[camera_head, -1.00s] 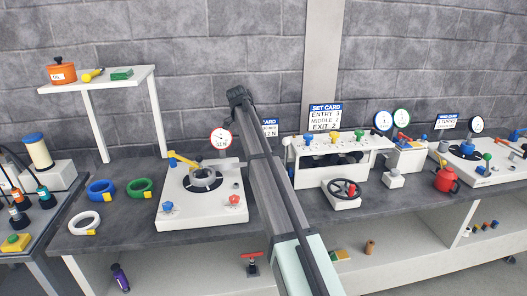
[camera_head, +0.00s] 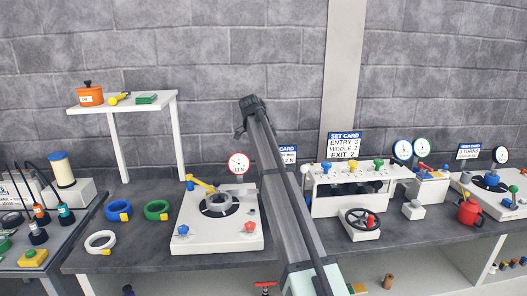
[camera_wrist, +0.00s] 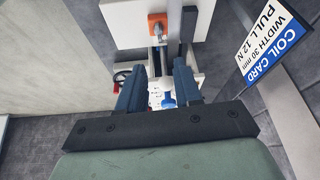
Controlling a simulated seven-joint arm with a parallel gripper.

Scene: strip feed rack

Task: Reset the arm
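My arm runs up through the middle of the head view, in front of the bench. My gripper (camera_wrist: 160,80) shows in the wrist view with its two dark fingers apart and nothing held between them. In the head view the arm hides the gripper or leaves it too small to tell. Beyond the fingers in the wrist view is white equipment with an orange-red part (camera_wrist: 157,27) and a blue knob (camera_wrist: 168,99). A coil card (camera_wrist: 271,38) reading "width 30 mm, pull 12 N" stands to the right of the fingers.
Left of my arm stands a white coil station (camera_head: 240,235) with a dial gauge (camera_head: 238,163). Right of it stand a white roller rack (camera_head: 350,193), a handwheel (camera_head: 360,219) and a red can (camera_head: 469,211). Blue (camera_head: 118,210), green (camera_head: 157,209) and white (camera_head: 100,241) rings lie at left.

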